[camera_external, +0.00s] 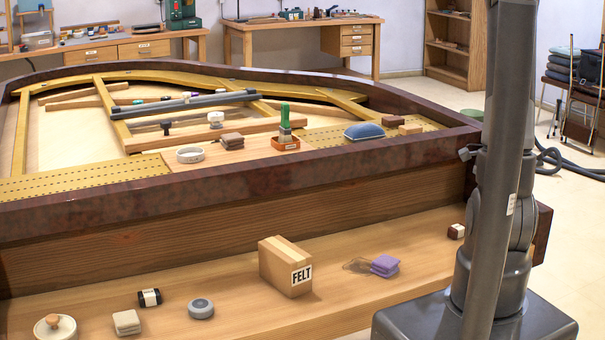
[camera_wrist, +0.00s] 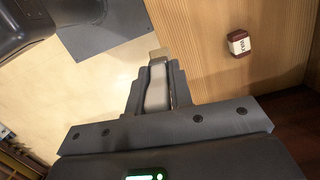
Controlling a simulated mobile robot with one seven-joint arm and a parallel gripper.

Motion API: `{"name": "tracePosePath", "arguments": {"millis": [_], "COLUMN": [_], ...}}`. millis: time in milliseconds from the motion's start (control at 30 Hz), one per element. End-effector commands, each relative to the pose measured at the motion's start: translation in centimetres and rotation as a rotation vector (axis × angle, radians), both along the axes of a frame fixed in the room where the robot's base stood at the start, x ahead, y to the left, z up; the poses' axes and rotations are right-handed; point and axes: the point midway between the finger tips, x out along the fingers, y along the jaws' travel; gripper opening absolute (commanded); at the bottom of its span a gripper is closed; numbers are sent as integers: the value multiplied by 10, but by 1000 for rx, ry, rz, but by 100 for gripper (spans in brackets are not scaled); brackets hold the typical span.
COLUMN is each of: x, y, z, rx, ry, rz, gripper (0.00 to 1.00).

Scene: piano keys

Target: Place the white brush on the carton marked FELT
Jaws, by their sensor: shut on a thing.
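The FELT carton (camera_external: 272,269) is a tan box with a white label, standing on the wooden ledge in the external view. Its top looks bare. In the wrist view my gripper (camera_wrist: 157,78) is shut on a pale, whitish piece with a tan end, which looks like the white brush (camera_wrist: 156,92). The fingers hide part of it. Neither the gripper nor the brush can be made out in the external view, where my arm stands at the right. The carton is not in the wrist view.
The ledge (camera_external: 225,273) also carries a purple folded cloth (camera_external: 385,265), a grey round tin (camera_external: 201,308), a black-and-white block (camera_external: 149,298), beige pads (camera_external: 127,322), a round lidded pot (camera_external: 55,328) and a brown-and-white block (camera_external: 456,231), also in the wrist view (camera_wrist: 239,42). The piano rim (camera_external: 240,188) rises behind.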

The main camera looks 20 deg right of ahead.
Motion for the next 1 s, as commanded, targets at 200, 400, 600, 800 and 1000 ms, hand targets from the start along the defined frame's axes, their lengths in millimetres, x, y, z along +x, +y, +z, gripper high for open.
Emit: {"name": "tracePosePath", "arguments": {"millis": [200, 400, 600, 800, 1000], "x": [1, 27, 70, 106, 131], "y": [1, 20, 65, 119, 181], "z": [1, 8, 22, 37, 53], "rx": [0, 1, 3, 6, 6], "ry": [-1, -4, -10, -12, -12], "rz": [12, 155, 426, 706, 981], "gripper": [0, 0, 0, 0, 0]}}
